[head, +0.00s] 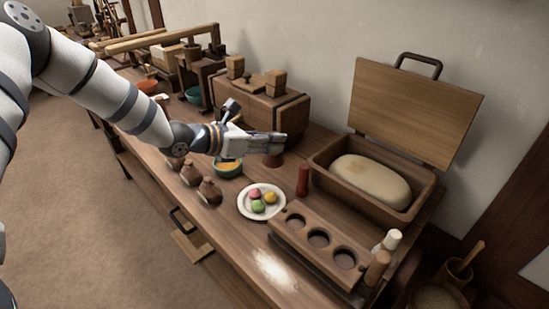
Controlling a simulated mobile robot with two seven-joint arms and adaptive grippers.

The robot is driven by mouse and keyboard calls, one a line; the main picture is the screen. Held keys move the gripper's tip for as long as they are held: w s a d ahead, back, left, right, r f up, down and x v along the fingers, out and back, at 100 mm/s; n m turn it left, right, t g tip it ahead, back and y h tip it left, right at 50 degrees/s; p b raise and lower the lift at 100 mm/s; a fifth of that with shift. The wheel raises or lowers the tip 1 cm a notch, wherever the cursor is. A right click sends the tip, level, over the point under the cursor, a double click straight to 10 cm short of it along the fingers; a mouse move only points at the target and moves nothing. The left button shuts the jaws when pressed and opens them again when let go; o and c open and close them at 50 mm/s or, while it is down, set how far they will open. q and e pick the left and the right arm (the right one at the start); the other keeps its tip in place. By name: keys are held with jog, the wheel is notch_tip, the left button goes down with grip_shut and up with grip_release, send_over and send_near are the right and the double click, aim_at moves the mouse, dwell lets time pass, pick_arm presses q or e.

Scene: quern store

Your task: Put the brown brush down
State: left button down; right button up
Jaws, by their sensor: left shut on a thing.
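My left gripper (277,142) reaches in from the left over the wooden table (225,245). It is shut on a small reddish-brown thing, which I take for the brown brush (273,159). Its lower part shows just below the fingertips; the fingers hide the upper part. It is upright or nearly so, close to the tabletop. I cannot tell whether it touches the table. My right gripper is not in view.
Nearby are a bowl of yellow stuff (228,168), a plate of sweets (247,212), brown jugs (209,191), a dark red cylinder (303,180), a wooden trough with dough (370,182) and a block with round hollows (300,240). The front edge is fairly clear.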

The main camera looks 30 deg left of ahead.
pick_arm(q)
jog(key=f, duration=0.1)
jog(key=w+f, duration=0.1)
jog(key=f, duration=0.1)
jog(key=w+f+b, duration=0.1)
jog(key=shift+w+a+f, duration=0.1)
jog(key=shift+a+f, duration=0.25)
jog(key=shift+w+a+f, duration=0.15)
jog(key=shift+w+f, duration=0.15)
jog(key=shift+w, duration=0.2)
jog(key=f, duration=0.2)
jog(key=f+b, duration=0.1)
jog(key=shift+w+f, duration=0.25)
jog(key=shift+a+r, duration=0.1)
jog(key=shift+r, duration=0.1)
jog(key=shift+f, duration=0.1)
jog(key=c, duration=1.8)
grip_release()
jog(key=shift+f, duration=0.15)
jog(key=o, duration=0.4)
jog(key=shift+o, duration=0.2)
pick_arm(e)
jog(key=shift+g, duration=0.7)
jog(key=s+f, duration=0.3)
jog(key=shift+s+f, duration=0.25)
